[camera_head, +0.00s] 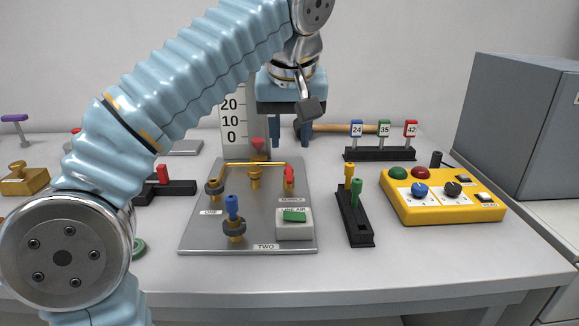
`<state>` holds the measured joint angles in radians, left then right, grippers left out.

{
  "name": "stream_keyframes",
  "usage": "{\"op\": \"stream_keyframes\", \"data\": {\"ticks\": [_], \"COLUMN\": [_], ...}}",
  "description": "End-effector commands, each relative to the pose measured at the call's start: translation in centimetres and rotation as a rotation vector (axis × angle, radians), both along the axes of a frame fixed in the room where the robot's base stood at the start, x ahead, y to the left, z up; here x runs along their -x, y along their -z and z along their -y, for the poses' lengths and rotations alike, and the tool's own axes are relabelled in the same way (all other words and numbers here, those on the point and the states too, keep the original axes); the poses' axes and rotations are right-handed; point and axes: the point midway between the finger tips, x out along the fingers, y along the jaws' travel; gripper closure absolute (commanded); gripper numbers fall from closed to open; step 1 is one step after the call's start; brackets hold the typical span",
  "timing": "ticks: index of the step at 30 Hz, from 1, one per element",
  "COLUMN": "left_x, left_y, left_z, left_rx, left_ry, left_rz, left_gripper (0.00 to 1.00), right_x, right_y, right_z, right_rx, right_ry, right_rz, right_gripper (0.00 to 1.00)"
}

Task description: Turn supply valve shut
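The supply valve (289,177) is on the right part of a grey metal plate (200,238), above a small label that seems to read SUPPLY. Its red handle stands roughly upright, tilted slightly, at the right end of a brass pipe (258,163). My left gripper (290,137) points down behind and above the plate, beyond the valve in the picture. Its two blue fingers are apart with nothing seen between them, and they do not touch the valve. My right gripper is not in view.
The plate also bears a blue-handled valve (232,207) and a green switch (294,216). A scale board (234,130) stands behind. To the right are a black block with yellow and green pegs (355,218), a yellow button box (440,208) and a numbered tag rack (380,154).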

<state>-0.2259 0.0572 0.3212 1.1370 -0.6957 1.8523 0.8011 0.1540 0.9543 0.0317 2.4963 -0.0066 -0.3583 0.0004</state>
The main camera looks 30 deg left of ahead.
Motion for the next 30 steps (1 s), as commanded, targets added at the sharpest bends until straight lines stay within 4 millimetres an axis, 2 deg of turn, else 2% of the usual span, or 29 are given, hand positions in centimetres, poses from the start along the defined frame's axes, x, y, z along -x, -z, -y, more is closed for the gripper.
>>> {"op": "stream_keyframes", "data": {"ticks": [3, 10, 15, 24, 26, 30], "left_x": [-0.8, -2.3, -2.8, -2.9, -2.9, -2.9], "left_y": [2.8, 7.0, 8.1, 8.3, 8.3, 8.3], "left_z": [-0.7, -1.5, -1.8, -1.8, -1.8, -1.8], "left_rx": [-0.002, 0.000, 0.001, 0.002, 0.002, 0.002], "left_ry": [-0.002, 0.000, 0.000, 0.000, 0.001, 0.001], "left_rz": [-0.003, -0.002, 0.000, 0.001, 0.001, 0.001], "left_gripper": [0.62, 0.62, 0.62, 0.62, 0.69, 0.91], "right_x": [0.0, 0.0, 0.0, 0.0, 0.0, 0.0], "right_y": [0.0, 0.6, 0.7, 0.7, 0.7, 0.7], "right_z": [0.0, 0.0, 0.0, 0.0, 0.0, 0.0], "right_rx": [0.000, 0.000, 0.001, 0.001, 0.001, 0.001], "right_ry": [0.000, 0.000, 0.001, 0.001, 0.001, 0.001], "right_rz": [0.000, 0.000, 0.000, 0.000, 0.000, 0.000], "right_gripper": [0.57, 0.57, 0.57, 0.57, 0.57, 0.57]}}
